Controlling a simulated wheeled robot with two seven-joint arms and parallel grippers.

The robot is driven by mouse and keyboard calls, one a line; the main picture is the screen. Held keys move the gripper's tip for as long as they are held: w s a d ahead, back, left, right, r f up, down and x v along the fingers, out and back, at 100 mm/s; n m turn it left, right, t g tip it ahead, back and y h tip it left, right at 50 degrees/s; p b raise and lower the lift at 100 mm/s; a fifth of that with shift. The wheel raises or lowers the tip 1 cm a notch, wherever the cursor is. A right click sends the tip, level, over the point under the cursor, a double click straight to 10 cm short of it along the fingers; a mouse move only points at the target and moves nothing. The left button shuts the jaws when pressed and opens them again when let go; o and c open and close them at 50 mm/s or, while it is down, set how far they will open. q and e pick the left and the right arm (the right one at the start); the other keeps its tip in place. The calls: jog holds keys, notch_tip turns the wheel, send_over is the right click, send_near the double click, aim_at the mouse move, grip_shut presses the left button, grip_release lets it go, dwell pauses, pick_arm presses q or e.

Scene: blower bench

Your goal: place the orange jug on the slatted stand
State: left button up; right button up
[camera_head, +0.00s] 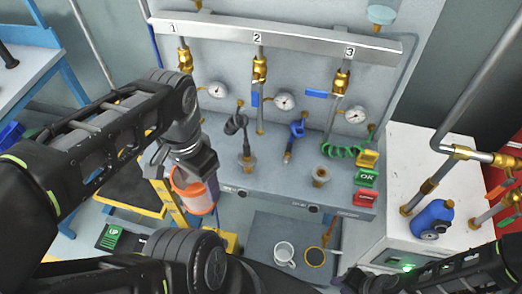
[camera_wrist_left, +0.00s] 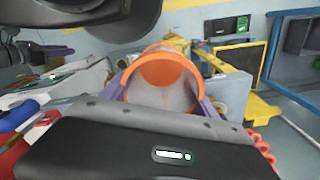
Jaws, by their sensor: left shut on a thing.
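The orange jug (camera_head: 196,192), with an orange rim and a pale translucent body, is in my left gripper (camera_head: 190,168). It hangs in the air in front of the bench, left of centre in the head view. In the left wrist view, the jug's orange rim (camera_wrist_left: 162,52) and open mouth face the camera, with purple finger parts on both sides. The left gripper is shut on it. I cannot clearly pick out the slatted stand. My right arm shows at the lower right of the head view, but its jaws cannot be made out.
A white mug (camera_head: 284,253) and a yellow-rimmed round thing (camera_head: 315,257) are on a grey surface at the bottom centre. Brass valves, gauges and several fittings line the bench.

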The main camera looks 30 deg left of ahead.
pick_arm(q)
jog(key=shift+w+a, duration=0.1)
jog(key=shift+a, duration=0.05)
jog(key=shift+w+a+r, duration=0.1)
jog(key=shift+w, duration=0.35)
jog(key=w+a+f+p, duration=0.1)
jog(key=w+a+p, duration=0.1)
jog(key=w, duration=0.6)
jog(key=w+a+f+p, duration=0.2)
jog(key=w+a, duration=0.2)
jog(key=w, duration=0.5)
jog(key=shift+w+f, duration=0.2)
jog(key=shift+w, duration=0.1)
